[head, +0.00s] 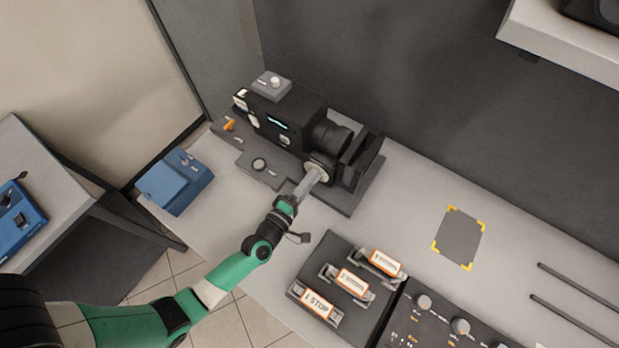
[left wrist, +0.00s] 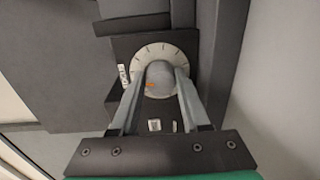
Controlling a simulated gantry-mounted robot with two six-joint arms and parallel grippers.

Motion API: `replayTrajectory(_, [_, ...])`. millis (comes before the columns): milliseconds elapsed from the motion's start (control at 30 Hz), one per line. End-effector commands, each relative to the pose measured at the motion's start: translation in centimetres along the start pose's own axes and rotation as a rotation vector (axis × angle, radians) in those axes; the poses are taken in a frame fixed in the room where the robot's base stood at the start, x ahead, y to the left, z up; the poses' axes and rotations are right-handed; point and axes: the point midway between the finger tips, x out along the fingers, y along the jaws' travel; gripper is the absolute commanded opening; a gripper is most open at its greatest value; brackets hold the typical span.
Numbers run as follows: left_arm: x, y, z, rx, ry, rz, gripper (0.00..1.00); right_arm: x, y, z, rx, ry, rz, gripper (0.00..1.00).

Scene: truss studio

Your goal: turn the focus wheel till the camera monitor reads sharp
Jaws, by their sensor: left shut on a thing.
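The black camera (head: 290,120) stands on a grey base plate at the back of the table, its lens pointing right. The focus wheel (head: 317,168), a pale disc with tick marks, sits on the camera's near side below the lens. My left gripper (head: 312,179) reaches it from the front. In the left wrist view the gripper (left wrist: 160,85) is shut on the wheel's round grey knob (left wrist: 161,78), which has an orange mark; the marked dial (left wrist: 165,50) shows behind it. A small lit cyan display (head: 277,123) shows on the camera's side; its text is too small to read. My right gripper is not in view.
A dark tray (head: 335,250) with several orange-and-white labelled filter holders lies in front, beside a control panel with knobs (head: 460,326). A blue box (head: 175,181) stands at the left. A yellow-cornered grey pad (head: 459,238) lies on clear tabletop to the right.

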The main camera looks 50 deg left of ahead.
Motion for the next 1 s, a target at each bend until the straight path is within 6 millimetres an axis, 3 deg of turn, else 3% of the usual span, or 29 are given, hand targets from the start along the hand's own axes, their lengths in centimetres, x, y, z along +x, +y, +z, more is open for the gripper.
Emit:
replayTrajectory(500, [0.0, 0.1, 0.1, 0.383, 0.015, 0.000, 0.00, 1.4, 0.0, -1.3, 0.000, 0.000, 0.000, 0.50])
replayTrajectory(1000, [0.0, -0.1, 0.0, 0.471, 0.020, -0.001, 0.00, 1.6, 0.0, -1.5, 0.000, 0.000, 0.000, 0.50])
